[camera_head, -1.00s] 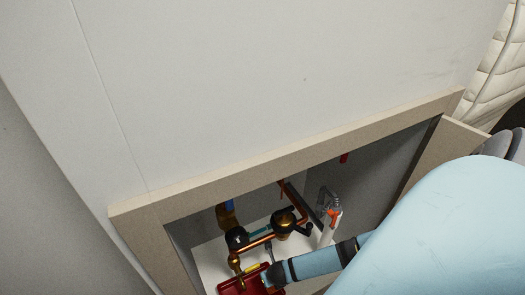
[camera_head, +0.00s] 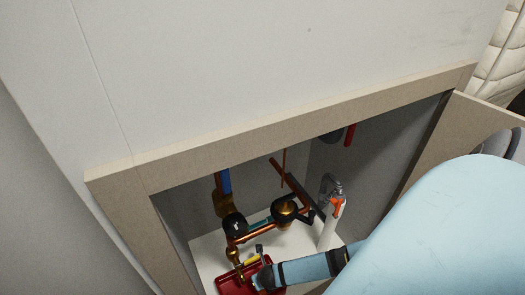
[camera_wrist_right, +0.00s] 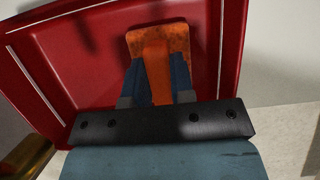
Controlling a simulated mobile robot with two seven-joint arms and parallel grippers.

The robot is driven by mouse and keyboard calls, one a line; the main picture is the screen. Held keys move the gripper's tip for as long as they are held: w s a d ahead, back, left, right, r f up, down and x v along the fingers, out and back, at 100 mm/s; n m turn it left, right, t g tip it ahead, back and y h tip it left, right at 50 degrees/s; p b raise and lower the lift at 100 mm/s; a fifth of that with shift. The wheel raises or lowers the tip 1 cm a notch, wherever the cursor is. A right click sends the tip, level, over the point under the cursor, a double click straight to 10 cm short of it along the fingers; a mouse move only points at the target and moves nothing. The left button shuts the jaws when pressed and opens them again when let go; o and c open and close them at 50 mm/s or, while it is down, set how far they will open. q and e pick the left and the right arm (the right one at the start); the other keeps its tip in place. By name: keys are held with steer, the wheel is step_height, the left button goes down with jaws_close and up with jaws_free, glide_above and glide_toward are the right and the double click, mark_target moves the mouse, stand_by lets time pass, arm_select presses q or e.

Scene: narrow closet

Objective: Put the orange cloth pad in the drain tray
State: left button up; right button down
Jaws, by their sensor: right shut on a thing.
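In the right wrist view the orange cloth pad (camera_wrist_right: 158,42) is held between the two dark blue fingers of my right gripper (camera_wrist_right: 157,84), which is shut on it. The pad and fingers are over the red drain tray (camera_wrist_right: 75,62); I cannot tell whether the pad touches the tray floor. In the head view the red drain tray (camera_head: 233,284) sits on the white cabinet floor at the bottom of the picture. My right arm reaches in from the right, and its wrist end (camera_head: 265,279) covers part of the tray. The pad is hidden there. My left gripper is not in view.
Copper pipes with black-and-brass fittings (camera_head: 284,211) stand just behind the tray. The beige cabinet frame (camera_head: 290,128) borders the opening, and an open door (camera_head: 470,125) stands at right.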

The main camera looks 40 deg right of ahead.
steer(key=c, duration=1.4)
jaws_free()
steer(key=shift+f, duration=0.2)
steer(key=o, duration=0.4)
steer(key=p+v, duration=0.2)
steer(key=v, duration=0.2)
steer(key=shift+r+p, duration=0.4)
arm_select(q)
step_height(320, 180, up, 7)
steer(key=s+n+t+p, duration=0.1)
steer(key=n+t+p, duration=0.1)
steer(key=p, duration=0.1)
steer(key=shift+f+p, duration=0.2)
steer(key=shift+p, duration=0.15)
arm_select(e)
steer(key=v, duration=0.7)
steer(key=shift+s+r, duration=0.2)
steer(key=shift+r, duration=0.1)
